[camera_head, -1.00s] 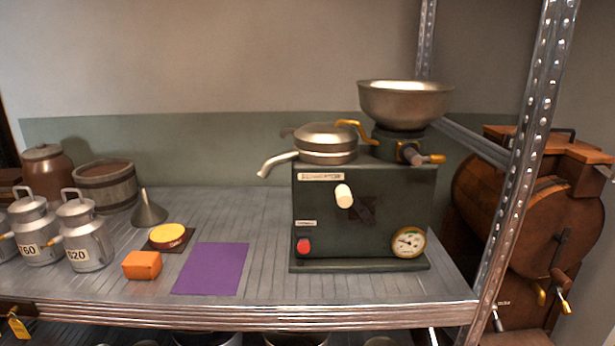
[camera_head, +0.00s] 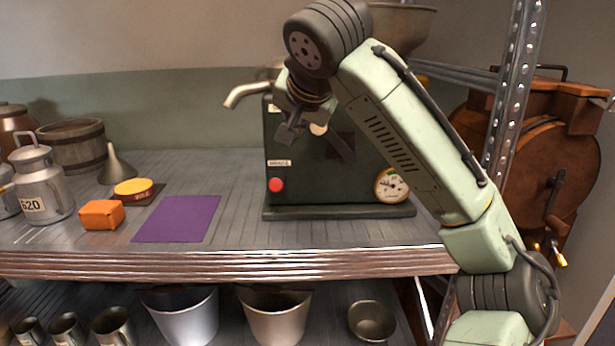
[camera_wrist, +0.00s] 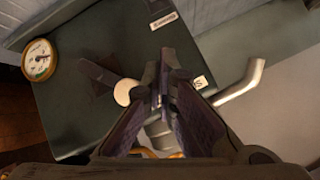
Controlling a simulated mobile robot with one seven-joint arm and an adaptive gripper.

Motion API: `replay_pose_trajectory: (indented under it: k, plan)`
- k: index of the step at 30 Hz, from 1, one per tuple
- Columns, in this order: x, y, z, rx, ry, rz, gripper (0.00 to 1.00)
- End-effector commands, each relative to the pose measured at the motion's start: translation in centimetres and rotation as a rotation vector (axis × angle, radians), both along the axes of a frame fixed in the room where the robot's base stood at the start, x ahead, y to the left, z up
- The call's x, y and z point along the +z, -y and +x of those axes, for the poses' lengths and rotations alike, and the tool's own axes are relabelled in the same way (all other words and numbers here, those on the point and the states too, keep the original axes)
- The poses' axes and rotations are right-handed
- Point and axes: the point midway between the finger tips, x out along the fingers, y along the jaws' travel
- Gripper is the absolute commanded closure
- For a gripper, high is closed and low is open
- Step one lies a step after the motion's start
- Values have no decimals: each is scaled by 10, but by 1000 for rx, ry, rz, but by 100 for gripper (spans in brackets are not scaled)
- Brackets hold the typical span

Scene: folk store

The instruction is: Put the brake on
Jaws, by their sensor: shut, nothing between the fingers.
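The dark green separator machine (camera_head: 355,190) stands on the shelf. On its front is a lever with a cream knob (camera_head: 318,129) and a dark arm (camera_head: 342,149). The knob also shows in the wrist view (camera_wrist: 124,92), with the lever arm (camera_wrist: 98,74) to its left. A red button (camera_head: 276,185) sits under a small label (camera_head: 280,163), hard to read. My gripper (camera_head: 286,137) is shut and empty in front of the machine, just left of the knob. In the wrist view the fingertips (camera_wrist: 167,62) are close beside the knob; contact cannot be told.
A dial gauge (camera_head: 392,185) is on the machine's lower right and a spout (camera_head: 245,92) juts left. A purple mat (camera_head: 177,219), orange block (camera_head: 101,214) and yellow-topped tin (camera_head: 133,189) lie left. A metal shelf post (camera_head: 515,100) stands right of the machine.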

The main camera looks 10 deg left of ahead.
Motion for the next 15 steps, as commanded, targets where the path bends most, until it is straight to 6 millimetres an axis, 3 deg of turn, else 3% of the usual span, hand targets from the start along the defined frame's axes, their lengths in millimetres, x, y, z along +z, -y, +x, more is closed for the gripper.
replay_pose_trajectory:
  k: [3,7,15]
  plan:
    - [-5,9,2,-31,-23,-10,100]
    - [-14,5,12,-32,-26,-10,100]
    - [-49,-13,52,-32,-24,-10,100]
